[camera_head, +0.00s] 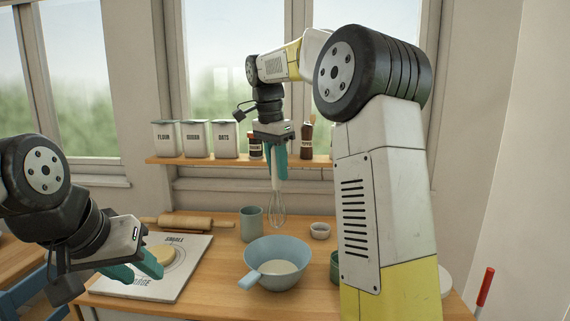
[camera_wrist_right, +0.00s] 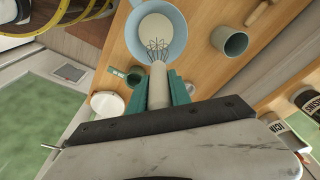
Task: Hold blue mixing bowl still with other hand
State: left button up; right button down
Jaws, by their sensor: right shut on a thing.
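The blue mixing bowl (camera_head: 291,249) stands upright on the wooden worktop, with pale contents inside and a handle pointing front-left; it also shows in the right wrist view (camera_wrist_right: 178,50). My right gripper (camera_head: 274,180) is shut on the handle of a whisk (camera_head: 277,207) and holds it upright, wires down, above the bowl's back part. In the right wrist view the whisk handle (camera_wrist_right: 158,86) sits between the teal fingers (camera_wrist_right: 160,92). My left gripper (camera_head: 146,266) looks open and empty, above the printed mat, left of the bowl and apart from it.
The mat (camera_head: 190,263) carries a round dough disc (camera_head: 157,255). A rolling pin (camera_head: 190,222) lies behind it. A grey-green cup (camera_head: 251,224) and a small pale bowl (camera_head: 320,230) stand behind the bowl. A green cup (camera_head: 335,265) is at its right. Canisters (camera_head: 196,139) line the shelf.

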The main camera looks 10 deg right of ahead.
aim_at(278, 188)
jog(key=shift+s+f, duration=0.1)
jog(key=shift+f, duration=2.4)
